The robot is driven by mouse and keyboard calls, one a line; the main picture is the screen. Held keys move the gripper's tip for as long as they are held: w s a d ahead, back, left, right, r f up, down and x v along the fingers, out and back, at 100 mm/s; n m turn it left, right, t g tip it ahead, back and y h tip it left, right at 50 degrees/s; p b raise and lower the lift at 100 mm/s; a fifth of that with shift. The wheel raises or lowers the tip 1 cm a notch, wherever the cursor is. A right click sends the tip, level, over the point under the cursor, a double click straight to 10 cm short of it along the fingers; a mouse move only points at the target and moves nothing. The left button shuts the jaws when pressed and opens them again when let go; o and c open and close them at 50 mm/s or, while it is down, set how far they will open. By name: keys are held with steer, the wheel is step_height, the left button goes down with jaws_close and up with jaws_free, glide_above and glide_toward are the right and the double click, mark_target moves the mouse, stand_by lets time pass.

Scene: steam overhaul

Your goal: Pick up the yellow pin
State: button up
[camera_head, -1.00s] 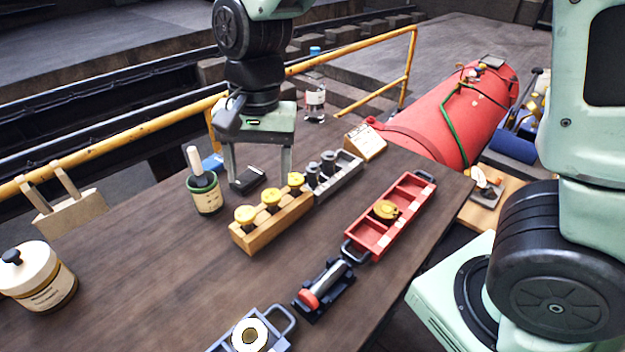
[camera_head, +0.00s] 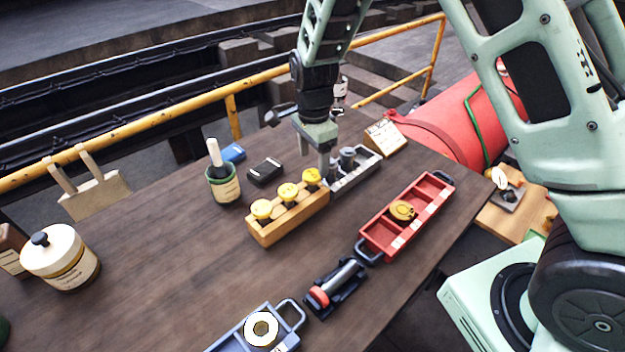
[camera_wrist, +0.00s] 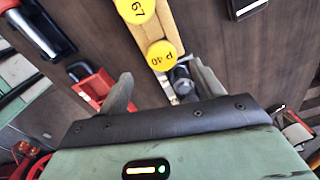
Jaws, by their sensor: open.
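Three yellow-capped pins stand in a row in a wooden block (camera_head: 285,222) on the table: a near-left one (camera_head: 262,208), a middle one (camera_head: 288,192) and a far-right one (camera_head: 311,177). In the wrist view, two yellow caps show, one marked 67 (camera_wrist: 135,8) and one marked P 40 (camera_wrist: 161,54). My gripper (camera_head: 326,172) is open and empty, just right of the far-right pin, over the grey pin rack (camera_head: 352,176). In the wrist view, the P 40 cap lies just ahead of my gripper (camera_wrist: 163,86). Some grey pins are hidden behind the fingers.
A red tray (camera_head: 425,205) with a brass part lies to the right. A dark cradle (camera_head: 335,290) and a blue tray (camera_head: 290,340) are nearer. A green cup (camera_head: 223,185), a black box (camera_head: 265,171) and a white jar (camera_head: 60,257) stand left. The front-left tabletop is clear.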

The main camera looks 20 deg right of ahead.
mark_target(312, 174)
steer(key=shift+w+a+f+p, duration=0.1)
steer(key=shift+f+p, duration=1.3)
steer(key=shift+f, duration=2.35)
jaws_close()
steer(key=shift+r, duration=0.15)
